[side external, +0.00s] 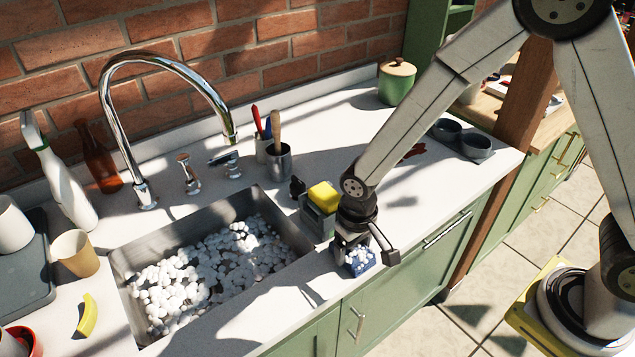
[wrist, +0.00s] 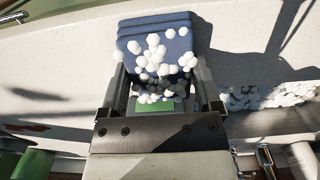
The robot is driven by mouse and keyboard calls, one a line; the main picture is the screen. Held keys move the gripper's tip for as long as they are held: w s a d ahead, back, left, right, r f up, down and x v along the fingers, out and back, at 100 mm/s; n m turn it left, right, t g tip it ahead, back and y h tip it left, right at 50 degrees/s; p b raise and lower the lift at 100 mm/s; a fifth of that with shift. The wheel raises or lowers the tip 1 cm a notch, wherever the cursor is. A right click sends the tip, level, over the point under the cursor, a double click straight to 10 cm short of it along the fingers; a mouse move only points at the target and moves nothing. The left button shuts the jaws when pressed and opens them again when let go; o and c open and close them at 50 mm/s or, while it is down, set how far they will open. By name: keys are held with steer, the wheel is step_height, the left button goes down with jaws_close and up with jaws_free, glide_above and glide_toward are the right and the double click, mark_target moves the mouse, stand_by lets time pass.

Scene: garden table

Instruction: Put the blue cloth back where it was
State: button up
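The blue cloth (side external: 361,264) is a folded pad dotted with white foam balls, at the counter's front edge right of the sink. It also shows in the wrist view (wrist: 180,45), filling the gap between the fingers and reaching past their tips. My gripper (side external: 362,254) points down over it, with a finger against each side of the cloth (wrist: 162,72), so it looks shut on it. Whether the cloth touches the counter is hard to tell. The metal sink (side external: 122,262) is left of my gripper and holds many white foam balls.
A caddy (side external: 317,222) with a yellow sponge (side external: 323,196) stands just behind my gripper. A metal cup of utensils (side external: 279,162), a tall faucet (side external: 108,110) and a green jar (side external: 396,84) stand farther back. A dark double-cup tray (side external: 460,140) is at the right. Counter right of my gripper is mostly clear.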

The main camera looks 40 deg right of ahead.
mark_target(354, 249)
steer(key=shift+o, duration=1)
steer(key=shift+r, duration=0.1)
step_height(354, 249, up, 12)
stand_by(0.6)
steer(key=s+d+f+t, duration=0.1)
steer(key=s+d, duration=0.2)
steer(key=d, duration=0.3)
steer(key=s+d+f+t, duration=0.1)
steer(key=s+d, duration=0.2)
steer(key=d, duration=0.4)
steer(key=shift+s+d+t, duration=0.2)
steer(key=shift+d+t, duration=0.1)
